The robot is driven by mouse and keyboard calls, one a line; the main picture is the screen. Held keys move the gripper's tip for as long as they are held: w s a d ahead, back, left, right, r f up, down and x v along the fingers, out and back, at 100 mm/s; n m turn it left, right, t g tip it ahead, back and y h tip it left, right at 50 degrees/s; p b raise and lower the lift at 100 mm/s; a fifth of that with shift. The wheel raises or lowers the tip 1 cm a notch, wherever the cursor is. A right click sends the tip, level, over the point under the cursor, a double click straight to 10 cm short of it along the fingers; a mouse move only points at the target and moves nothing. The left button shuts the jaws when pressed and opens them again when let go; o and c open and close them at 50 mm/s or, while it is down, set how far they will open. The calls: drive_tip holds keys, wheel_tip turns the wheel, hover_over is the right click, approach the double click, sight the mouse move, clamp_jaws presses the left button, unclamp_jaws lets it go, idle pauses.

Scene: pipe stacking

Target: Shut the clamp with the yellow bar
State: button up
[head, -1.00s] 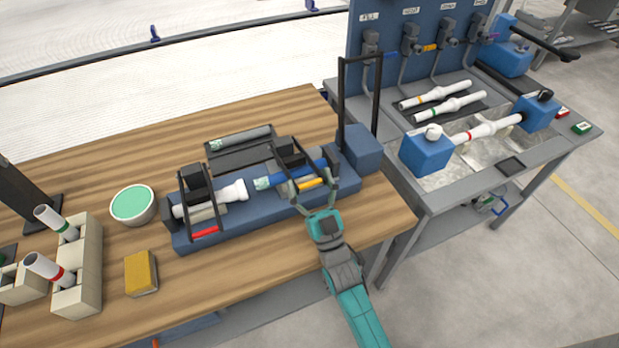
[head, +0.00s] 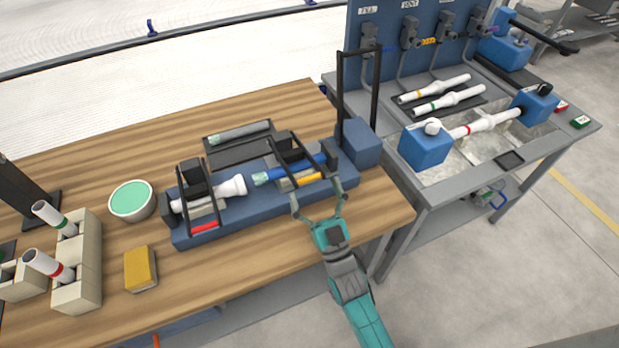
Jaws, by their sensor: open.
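The clamp with the yellow bar (head: 309,179) is the right one on the blue bench fixture (head: 240,213). Its black frame lies down over the blue pipe (head: 290,169), and the yellow bar lies low along the fixture's front side. My gripper (head: 317,199) is open and empty just in front of the yellow bar, with one finger near each end of it. I cannot tell whether a fingertip touches the clamp. The clamp with the red bar (head: 204,228), at the left, lies over a white pipe (head: 222,190) in the same way.
A tall black frame (head: 342,95) stands upright at the fixture's right end. A yellow sponge (head: 140,269), a round green-topped dish (head: 131,201) and holders with white tubes (head: 50,265) are at the left. A grey test bench (head: 435,195) adjoins at the right. The wooden tabletop in front is clear.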

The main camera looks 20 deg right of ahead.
drive_tip(key=s, duration=0.9)
drive_tip(key=shift+s, duration=0.2)
